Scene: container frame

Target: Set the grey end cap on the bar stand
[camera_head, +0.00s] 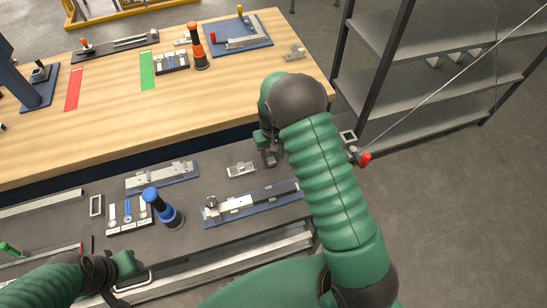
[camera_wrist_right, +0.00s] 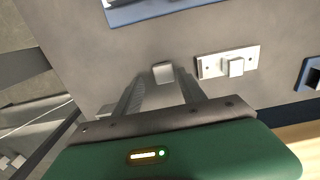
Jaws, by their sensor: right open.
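In the wrist view a small light-grey block, which looks like the grey end cap (camera_wrist_right: 162,72), lies on the dark bench between the fingertips of my right gripper (camera_wrist_right: 158,80). The jaws are open; I cannot tell whether either finger touches it. In the head view my right gripper (camera_head: 270,158) points down over the bench and hides the block. A long blue base carrying a metal bar, which may be the bar stand (camera_head: 250,205), lies nearer and left of that gripper. Its blue edge also shows in the wrist view (camera_wrist_right: 160,12). My left gripper (camera_head: 122,266) is at lower left, its jaws unclear.
A silver plate with a raised block (camera_head: 242,169) lies just left of my right gripper. Another blue base (camera_head: 162,178), a blue knobbed post (camera_head: 162,207) and a square frame (camera_head: 96,206) stand farther left. The wooden table (camera_head: 110,120) is behind; metal shelves (camera_head: 440,82) stand right.

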